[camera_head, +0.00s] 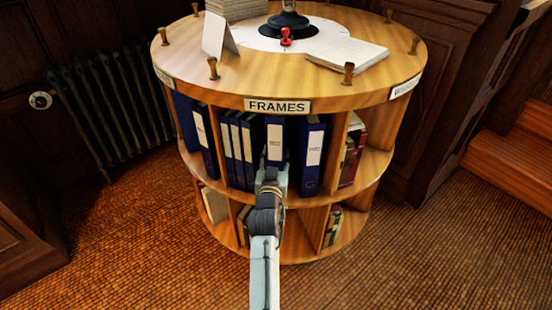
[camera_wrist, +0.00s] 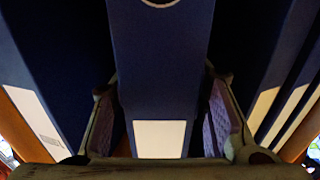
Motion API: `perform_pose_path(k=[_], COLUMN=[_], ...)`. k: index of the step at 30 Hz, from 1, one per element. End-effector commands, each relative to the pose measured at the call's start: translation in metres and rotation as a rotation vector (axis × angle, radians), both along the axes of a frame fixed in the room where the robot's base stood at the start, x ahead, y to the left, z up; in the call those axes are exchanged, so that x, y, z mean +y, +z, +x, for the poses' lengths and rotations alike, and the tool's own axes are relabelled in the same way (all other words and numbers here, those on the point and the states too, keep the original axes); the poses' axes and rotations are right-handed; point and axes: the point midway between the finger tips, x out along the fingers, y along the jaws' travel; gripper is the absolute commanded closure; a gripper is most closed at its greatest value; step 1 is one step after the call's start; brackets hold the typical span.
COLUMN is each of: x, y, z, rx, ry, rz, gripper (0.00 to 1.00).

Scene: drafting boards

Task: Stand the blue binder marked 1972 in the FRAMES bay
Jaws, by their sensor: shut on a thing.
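A blue binder (camera_head: 275,140) with a white spine label stands upright in the bay under the FRAMES sign (camera_head: 277,106). Its label text is too small to read. My gripper (camera_head: 272,180) is at the lower part of its spine. In the wrist view, the fingers (camera_wrist: 160,115) lie on both sides of the blue binder (camera_wrist: 160,75), shut on it. Its white label and part of a round finger hole show there. The binder's bottom edge is hidden behind my gripper in the head view.
Several blue binders (camera_head: 238,150) stand to the left in the same bay, and one blue binder (camera_head: 312,150) to the right. A wooden divider (camera_head: 337,150) bounds the bay's right side. The round cabinet top (camera_head: 330,90) overhangs it. Open carpet (camera_head: 130,240) lies around.

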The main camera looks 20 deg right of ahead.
Motion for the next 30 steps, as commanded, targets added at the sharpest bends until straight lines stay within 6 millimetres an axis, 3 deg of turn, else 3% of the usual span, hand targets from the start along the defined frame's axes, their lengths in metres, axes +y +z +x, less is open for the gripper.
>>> perform_pose_path(k=[1,3,14,15,18,30], x=[0.0009,0.0021,0.0022,0.0021,0.0021,0.0021], y=[-0.0115,-0.0159,-0.0178,-0.0189,-0.0187,-0.0141], z=[-0.0032,-0.0058,-0.0060,-0.0061,-0.0061,-0.0060], rx=[-0.003,-0.003,-0.004,0.002,0.002,0.001], ry=[0.000,0.000,0.000,-0.001,-0.001,0.000], rz=[-0.001,-0.001,-0.002,0.001,0.001,0.000], gripper=[1.00,1.00,1.00,0.56,0.50,0.50])
